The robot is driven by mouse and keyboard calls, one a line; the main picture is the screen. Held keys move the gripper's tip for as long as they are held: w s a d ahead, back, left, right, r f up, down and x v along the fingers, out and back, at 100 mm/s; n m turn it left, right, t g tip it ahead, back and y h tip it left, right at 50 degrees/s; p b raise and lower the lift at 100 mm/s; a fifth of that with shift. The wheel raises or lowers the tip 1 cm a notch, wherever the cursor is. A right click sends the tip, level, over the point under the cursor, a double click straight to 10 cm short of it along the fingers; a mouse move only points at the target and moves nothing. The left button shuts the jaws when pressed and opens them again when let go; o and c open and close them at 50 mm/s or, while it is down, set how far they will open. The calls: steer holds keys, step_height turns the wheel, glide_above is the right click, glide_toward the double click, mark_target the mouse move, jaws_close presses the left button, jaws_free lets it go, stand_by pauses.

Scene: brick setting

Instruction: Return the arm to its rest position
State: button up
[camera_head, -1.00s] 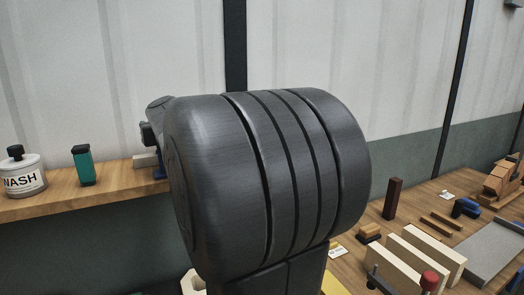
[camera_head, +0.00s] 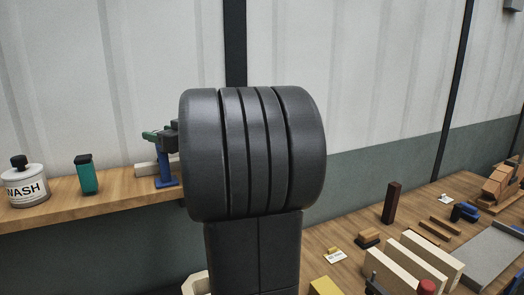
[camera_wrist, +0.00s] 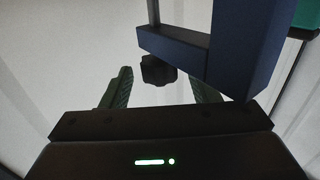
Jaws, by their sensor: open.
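My gripper (camera_wrist: 160,78) shows in the wrist view with its two green fingers apart. A dark knob (camera_wrist: 158,70) shows between the fingers; I cannot tell whether either finger touches it. A blue clamp-like piece (camera_wrist: 245,45) fills the upper right of that view, close to the gripper. In the head view the blue piece (camera_head: 166,168) stands upright on the wooden shelf, and a green fingertip (camera_head: 150,135) shows at its top. My dark arm covers the middle of the head view and hides most of the gripper.
The wooden shelf (camera_head: 110,205) carries a labelled white jar (camera_head: 25,188) and a teal bottle (camera_head: 86,175) left of the blue piece. At right, a workbench (camera_head: 345,232) holds pale blocks (camera_head: 415,262), a dark upright block (camera_head: 392,203) and a grey plate (camera_head: 490,255).

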steer(key=shift+w+r+n+g+y+p, duration=0.15)
steer(key=shift+n+g+y+p, duration=0.55)
steer(key=shift+p, duration=1.35)
steer(key=shift+d+g+p, duration=0.1)
steer(key=shift+g+p, duration=0.4)
steer(key=shift+p, duration=0.3)
